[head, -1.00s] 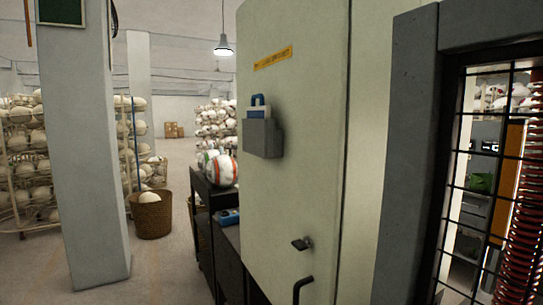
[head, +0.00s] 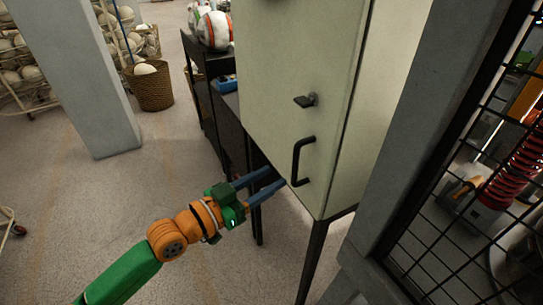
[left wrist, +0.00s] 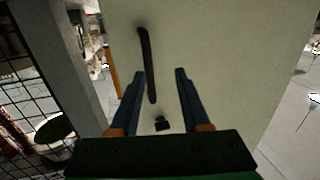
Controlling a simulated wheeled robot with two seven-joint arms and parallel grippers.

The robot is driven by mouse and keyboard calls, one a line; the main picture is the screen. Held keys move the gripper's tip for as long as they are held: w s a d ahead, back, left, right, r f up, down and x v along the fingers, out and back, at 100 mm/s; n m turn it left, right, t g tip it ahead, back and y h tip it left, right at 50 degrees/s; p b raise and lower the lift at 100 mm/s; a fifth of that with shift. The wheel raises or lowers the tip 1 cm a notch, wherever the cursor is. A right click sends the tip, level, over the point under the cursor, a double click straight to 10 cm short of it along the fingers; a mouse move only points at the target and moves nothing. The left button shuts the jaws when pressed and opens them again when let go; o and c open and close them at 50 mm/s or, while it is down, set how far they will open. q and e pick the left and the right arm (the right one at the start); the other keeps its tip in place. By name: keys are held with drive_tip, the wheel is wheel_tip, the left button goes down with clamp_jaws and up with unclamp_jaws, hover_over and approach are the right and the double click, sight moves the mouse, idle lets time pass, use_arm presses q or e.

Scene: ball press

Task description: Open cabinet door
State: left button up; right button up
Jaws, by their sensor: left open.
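The cabinet door (head: 285,60) is a pale green-grey panel, and it looks shut. A black bar handle (head: 297,161) is fixed low on it, with a small dark latch knob (head: 305,100) above. My left gripper (head: 275,180) is open and empty, just left of the handle's lower part. In the left wrist view the door (left wrist: 215,40) fills the middle. The handle (left wrist: 147,65) lies ahead, its near end between the two blue fingers (left wrist: 162,75), closer to the left finger. The knob (left wrist: 162,124) shows lower down. I cannot tell whether the fingers touch anything. My right gripper is not in view.
A grey post and black mesh guard (head: 455,200) stand right of the cabinet. A black shelf (head: 220,110) with balls stands to its left. A grey pillar (head: 85,75) and a wicker basket (head: 152,86) are farther left.

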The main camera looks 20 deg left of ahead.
sight(294, 181)
use_arm(q)
drive_tip(key=shift+m+h, duration=0.3)
drive_tip(key=shift+h, duration=0.2)
drive_tip(key=w+d, duration=0.1)
drive_tip(key=w+d+r+p, duration=0.1)
drive_tip(key=w, duration=0.1)
drive_tip(key=w+d+p, duration=0.1)
drive_tip(key=w+d, duration=0.1)
drive_tip(key=shift+r, duration=0.4)
drive_tip(key=shift+w+d, duration=0.15)
drive_tip(key=shift+d, duration=0.05)
drive_tip(key=shift+c, duration=0.3)
clamp_jaws()
